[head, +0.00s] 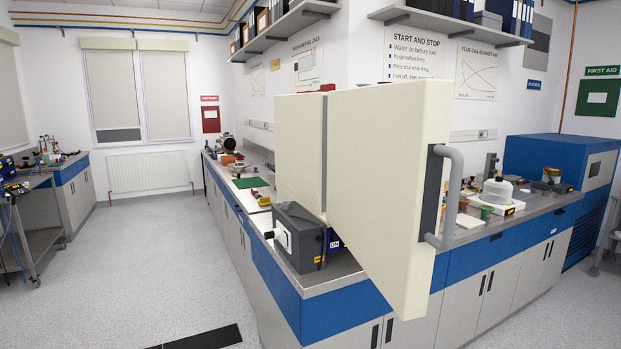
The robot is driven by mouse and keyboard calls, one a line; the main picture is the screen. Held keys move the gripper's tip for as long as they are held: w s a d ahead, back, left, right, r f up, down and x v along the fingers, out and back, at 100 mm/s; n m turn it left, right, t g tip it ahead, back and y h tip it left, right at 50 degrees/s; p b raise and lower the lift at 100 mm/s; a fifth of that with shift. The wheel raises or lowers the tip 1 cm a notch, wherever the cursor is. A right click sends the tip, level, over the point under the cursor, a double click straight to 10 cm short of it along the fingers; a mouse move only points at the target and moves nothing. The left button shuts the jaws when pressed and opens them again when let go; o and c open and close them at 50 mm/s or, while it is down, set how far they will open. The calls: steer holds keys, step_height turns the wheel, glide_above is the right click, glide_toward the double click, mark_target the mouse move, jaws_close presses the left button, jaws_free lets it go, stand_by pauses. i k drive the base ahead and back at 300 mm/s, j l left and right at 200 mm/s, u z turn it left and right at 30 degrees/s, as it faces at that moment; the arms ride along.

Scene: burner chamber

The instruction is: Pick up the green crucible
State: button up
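A small green cup-shaped thing (486,212), which looks like the green crucible, stands on the right-hand bench. It is just in front of a white device with a pale dome (497,191). It is small in the picture, so its details are hard to make out. My gripper is not in view.
A large cream door (385,170) with a grey handle (450,195) juts out over the bench corner and hides part of the bench behind it. A dark grey box (298,237) sits on the corner. Open floor (160,260) lies to the left; a dark floor strip (205,338) is in front.

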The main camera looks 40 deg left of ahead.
mark_target(486, 211)
steer(key=u, duration=0.95)
steer(key=i+l+z, duration=0.6)
steer(key=i+z, duration=0.15)
steer(key=i, duration=0.15)
steer(key=i+l+z, duration=0.1)
steer(key=i+z, duration=0.25)
steer(key=i, duration=0.15)
steer(key=i+l+u, duration=0.1)
steer(key=i, duration=0.3)
steer(key=i+l+u, duration=0.15)
steer(key=i, duration=0.3)
steer(key=i+l+u, duration=0.1)
steer(key=i, duration=0.3)
steer(key=i+l+u, duration=0.15)
steer(key=i, duration=0.3)
steer(key=i+l+u, duration=0.3)
steer(key=u, duration=0.15)
steer(key=i+l+u, duration=0.85)
steer(key=l, duration=0.25)
steer(key=k+j, duration=0.05)
steer(key=k, duration=0.05)
